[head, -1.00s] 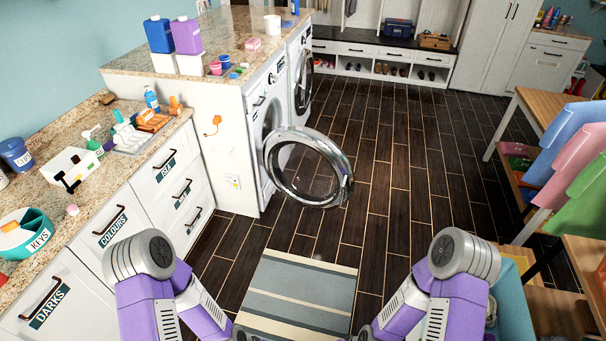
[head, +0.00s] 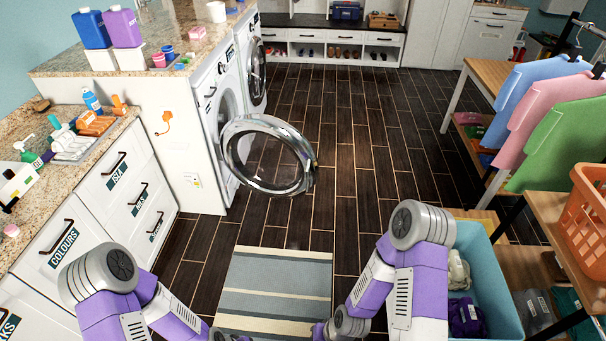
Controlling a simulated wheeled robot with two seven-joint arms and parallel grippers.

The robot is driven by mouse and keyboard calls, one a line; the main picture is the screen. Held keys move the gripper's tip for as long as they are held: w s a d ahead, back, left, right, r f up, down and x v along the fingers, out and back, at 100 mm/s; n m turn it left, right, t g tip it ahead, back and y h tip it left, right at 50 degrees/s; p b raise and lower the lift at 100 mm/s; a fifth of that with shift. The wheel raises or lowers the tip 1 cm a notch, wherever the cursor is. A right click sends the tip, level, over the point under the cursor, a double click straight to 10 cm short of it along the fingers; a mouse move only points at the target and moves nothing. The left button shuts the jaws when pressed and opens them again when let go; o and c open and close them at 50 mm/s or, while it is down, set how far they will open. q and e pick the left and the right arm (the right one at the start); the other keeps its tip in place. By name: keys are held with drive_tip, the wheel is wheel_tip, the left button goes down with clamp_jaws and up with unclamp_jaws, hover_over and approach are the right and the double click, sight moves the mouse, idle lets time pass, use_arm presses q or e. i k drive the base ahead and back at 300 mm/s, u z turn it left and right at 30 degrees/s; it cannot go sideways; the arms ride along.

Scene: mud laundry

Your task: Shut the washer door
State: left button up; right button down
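The washer (head: 216,98) is a white front-loader under the granite counter, left of centre. Its round door (head: 300,184), a chrome ring with dark glass, stands wide open and juts out to the right over the dark floor. My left arm comes in at the bottom left and my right arm at the bottom centre-right. Both are bent down, and both grippers are below the picture's edge. Neither arm touches the door.
A second front-loader (head: 254,72) stands behind, its door closed. A striped rug (head: 272,290) lies ahead of me. A blue bin with clothes (head: 487,262) and an orange basket (head: 588,225) are at right. Drawers (head: 118,175) line the left. The wooden floor between is clear.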

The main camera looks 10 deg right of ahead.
sight(240, 126)
drive_tip(key=z, duration=0.15)
drive_tip(key=i, duration=1.5)
drive_tip(key=z, duration=0.35)
